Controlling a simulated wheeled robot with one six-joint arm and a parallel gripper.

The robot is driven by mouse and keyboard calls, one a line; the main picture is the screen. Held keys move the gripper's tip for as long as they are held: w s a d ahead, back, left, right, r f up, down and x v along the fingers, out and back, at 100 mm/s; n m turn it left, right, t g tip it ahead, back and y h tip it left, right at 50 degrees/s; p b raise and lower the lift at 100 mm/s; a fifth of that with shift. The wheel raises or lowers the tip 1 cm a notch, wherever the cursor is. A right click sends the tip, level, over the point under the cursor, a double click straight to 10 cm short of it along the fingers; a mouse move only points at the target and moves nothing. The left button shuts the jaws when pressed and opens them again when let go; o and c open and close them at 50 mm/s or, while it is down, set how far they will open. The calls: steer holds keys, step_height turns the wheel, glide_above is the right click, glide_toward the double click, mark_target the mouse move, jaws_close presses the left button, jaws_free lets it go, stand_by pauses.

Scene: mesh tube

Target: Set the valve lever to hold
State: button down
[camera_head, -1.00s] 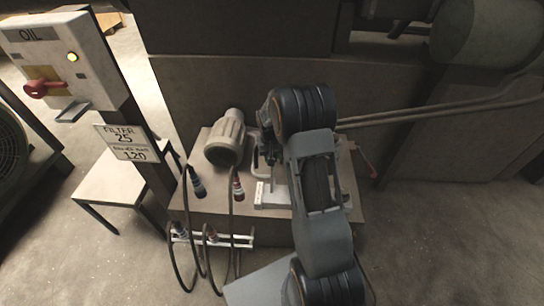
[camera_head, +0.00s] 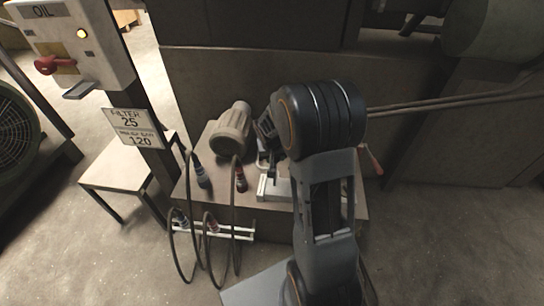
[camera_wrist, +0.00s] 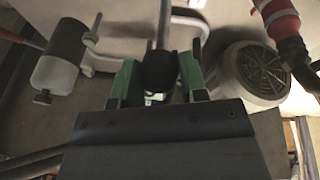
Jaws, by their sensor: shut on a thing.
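In the wrist view, a thin grey lever (camera_wrist: 164,22) ends in a black knob (camera_wrist: 157,72), which I take to be the valve lever. My gripper (camera_wrist: 157,84) has green fingers on both sides of the knob and is shut on it. In the head view, my arm covers most of the bench fitting, so the lever and its angle cannot be made out there. No marking for hold can be read.
A grey motor (camera_head: 232,130) stands left of my gripper on the bench (camera_head: 205,170). Hoses (camera_head: 203,178) hang at the front by a white rack (camera_head: 235,234). A red-handled bar (camera_head: 372,160) sticks out right. An OIL panel (camera_head: 88,50) with a red switch stands left.

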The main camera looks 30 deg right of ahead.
steer(key=shift+s+a+f, duration=0.15)
steer(key=shift+s+a, duration=0.35)
steer(key=shift+s, duration=0.3)
steer(key=c, duration=0.9)
jaws_free()
steer(key=shift+a, duration=0.15)
steer(key=shift+o, duration=1.1)
steer(key=shift+w, duration=0.1)
steer(key=p+v, duration=0.4)
steer(key=v, duration=0.9)
steer(key=shift+r, duration=0.45)
